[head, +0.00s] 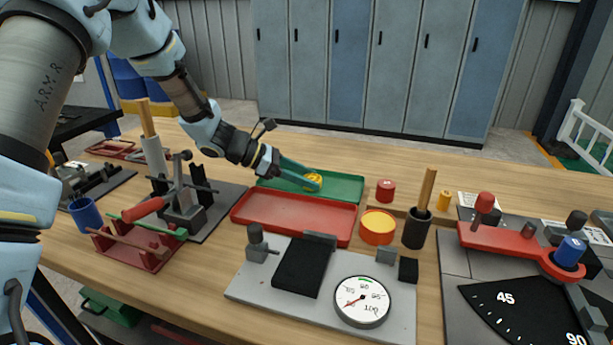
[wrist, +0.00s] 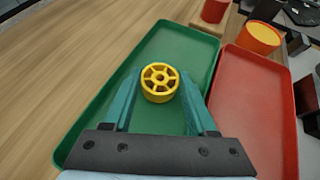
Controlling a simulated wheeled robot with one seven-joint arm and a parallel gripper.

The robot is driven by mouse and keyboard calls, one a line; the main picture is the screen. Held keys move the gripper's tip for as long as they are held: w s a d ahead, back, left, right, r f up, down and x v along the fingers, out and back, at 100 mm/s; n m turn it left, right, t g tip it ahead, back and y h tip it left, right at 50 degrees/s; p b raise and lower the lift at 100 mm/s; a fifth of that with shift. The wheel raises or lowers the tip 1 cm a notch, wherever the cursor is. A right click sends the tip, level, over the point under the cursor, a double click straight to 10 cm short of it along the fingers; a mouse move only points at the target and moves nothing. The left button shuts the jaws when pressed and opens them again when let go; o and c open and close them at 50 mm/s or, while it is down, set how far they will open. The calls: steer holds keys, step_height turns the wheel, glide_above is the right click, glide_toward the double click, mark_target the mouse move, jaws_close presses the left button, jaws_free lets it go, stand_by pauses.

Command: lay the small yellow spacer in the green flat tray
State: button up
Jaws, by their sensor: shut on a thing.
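The small yellow spacer (head: 313,181) is a short spoked wheel; it also shows in the wrist view (wrist: 159,83), held between the teal fingers of my gripper (wrist: 160,88). In the head view my gripper (head: 308,182) reaches in from the left over the green flat tray (head: 345,188). The tray also shows in the wrist view (wrist: 188,45), under and around the spacer. The spacer is inside the tray's outline, face up. I cannot tell whether it touches the tray's floor.
A red tray (head: 295,217) lies directly beside the green one, on the near side. A red cylinder (head: 385,190), a yellow-topped round container (head: 378,227) and a dark cup (head: 416,230) holding a wooden rod stand to the right. A gauge plate (head: 250,291) lies in front.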

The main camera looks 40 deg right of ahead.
steer(key=shift+f, duration=0.1)
steer(key=o, duration=1.3)
steer(key=b+v, duration=0.1)
steer(key=v, duration=1.1)
steer(key=shift+b, duration=0.4)
